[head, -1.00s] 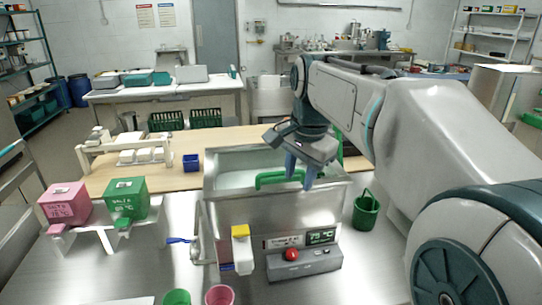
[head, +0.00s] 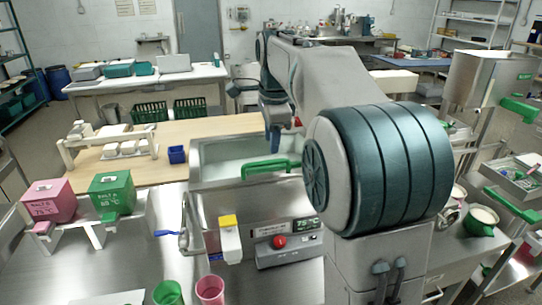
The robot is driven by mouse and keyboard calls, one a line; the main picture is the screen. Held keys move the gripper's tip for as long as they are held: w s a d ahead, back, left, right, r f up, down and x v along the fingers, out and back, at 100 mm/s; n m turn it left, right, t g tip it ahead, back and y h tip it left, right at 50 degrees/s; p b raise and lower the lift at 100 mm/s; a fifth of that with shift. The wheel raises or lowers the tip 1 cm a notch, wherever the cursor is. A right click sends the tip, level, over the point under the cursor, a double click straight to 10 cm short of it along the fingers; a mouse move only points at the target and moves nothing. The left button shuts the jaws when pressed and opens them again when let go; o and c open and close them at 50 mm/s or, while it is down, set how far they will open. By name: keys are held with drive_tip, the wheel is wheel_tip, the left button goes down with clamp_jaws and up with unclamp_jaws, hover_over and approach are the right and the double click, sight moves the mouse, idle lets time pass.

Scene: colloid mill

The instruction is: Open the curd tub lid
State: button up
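A steel tub (head: 245,205) stands on the near steel bench, left of my arm. A green bar handle (head: 268,168) runs across its front top edge. A pale surface shows inside its rim; I cannot tell whether it is a lid or the contents. No curd label is readable, so I cannot tell for sure that this is the curd tub. My gripper (head: 273,138) points down above the tub's far right part, behind the green handle and apart from it in the picture. My arm hides the tub's right end, and the finger gap is unclear.
A control box with a red button (head: 279,241) stands in front of the tub. A pink box (head: 50,200) and a green box (head: 111,191) sit on stands at left. Pink (head: 210,289) and green (head: 168,292) cups stand at the front. A steel hopper (head: 488,80) is at right.

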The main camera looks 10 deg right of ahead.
sight(271, 162)
drive_tip(key=f, duration=0.3)
drive_tip(key=w+f, duration=0.1)
drive_tip(key=f, duration=0.1)
drive_tip(key=shift+w+f, duration=0.1)
drive_tip(key=shift+f, duration=0.3)
clamp_jaws()
